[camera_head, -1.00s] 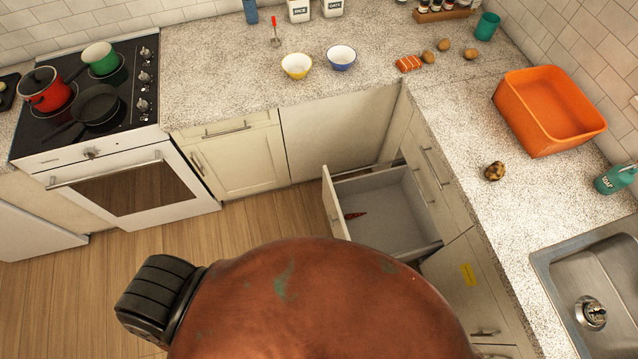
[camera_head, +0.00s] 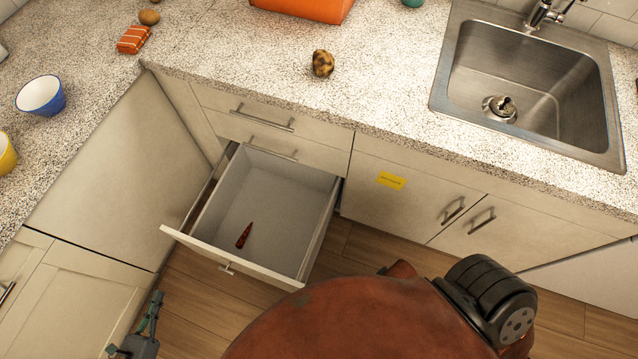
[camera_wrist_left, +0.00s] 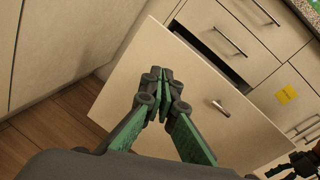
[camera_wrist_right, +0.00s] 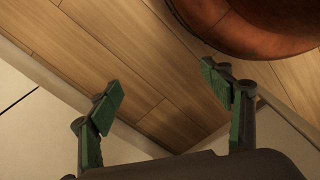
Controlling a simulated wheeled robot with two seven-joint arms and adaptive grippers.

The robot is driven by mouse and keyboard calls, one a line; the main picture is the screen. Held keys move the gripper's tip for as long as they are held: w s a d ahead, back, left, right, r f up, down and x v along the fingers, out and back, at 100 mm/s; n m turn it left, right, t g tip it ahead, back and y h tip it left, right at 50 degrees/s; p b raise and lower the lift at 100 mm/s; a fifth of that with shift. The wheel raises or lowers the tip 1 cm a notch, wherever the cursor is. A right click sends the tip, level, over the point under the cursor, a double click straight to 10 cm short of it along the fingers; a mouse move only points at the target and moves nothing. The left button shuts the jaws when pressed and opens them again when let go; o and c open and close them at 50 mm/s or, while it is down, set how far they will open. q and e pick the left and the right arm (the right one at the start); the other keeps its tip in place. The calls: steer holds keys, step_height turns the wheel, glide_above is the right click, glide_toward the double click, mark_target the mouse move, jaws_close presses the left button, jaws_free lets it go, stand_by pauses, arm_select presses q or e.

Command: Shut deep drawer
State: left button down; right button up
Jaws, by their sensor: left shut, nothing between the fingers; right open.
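The deep drawer (camera_head: 275,205) is pulled out below the counter in the head view, with a small dark red item (camera_head: 244,236) lying inside. Its front panel (camera_head: 205,255) carries a short handle (camera_head: 227,269). In the left wrist view the drawer front (camera_wrist_left: 185,95) fills the middle, with its handle (camera_wrist_left: 220,108) right of my left gripper (camera_wrist_left: 165,75). The left gripper, also at the lower left of the head view (camera_head: 155,300), is shut and empty in front of the panel; I cannot tell whether it touches. My right gripper (camera_wrist_right: 165,85) is open and empty above the floor.
A closed drawer (camera_head: 270,115) sits above, and a closed cabinet with a yellow label (camera_head: 391,180) stands to the right. Wooden floor (camera_head: 370,250) is clear before the drawer.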

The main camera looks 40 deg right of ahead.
arm_select(q)
steer(key=w+d+m+g+h+b, duration=0.1)
steer(key=w+d+m+b, duration=0.1)
steer(key=d, duration=0.5)
steer(key=w+d+r+m+g+h+b, duration=0.1)
steer(key=w+d+m+h+b, duration=0.1)
steer(key=d, duration=0.6)
steer(key=shift+w+r+m+b, duration=0.2)
steer(key=shift+w+m+b, duration=0.6)
steer(key=shift+w+m, duration=0.65)
arm_select(e)
step_height(320, 180, up, 5)
steer(key=w+a, duration=0.2)
steer(key=shift+w+a+t+y, duration=0.2)
steer(key=shift+w+t+y, duration=0.05)
steer(key=shift+t+y, duration=0.15)
arm_select(q)
steer(key=shift+w+d, duration=0.1)
steer(key=shift+d, duration=0.05)
arm_select(e)
steer(key=shift+s, duration=0.1)
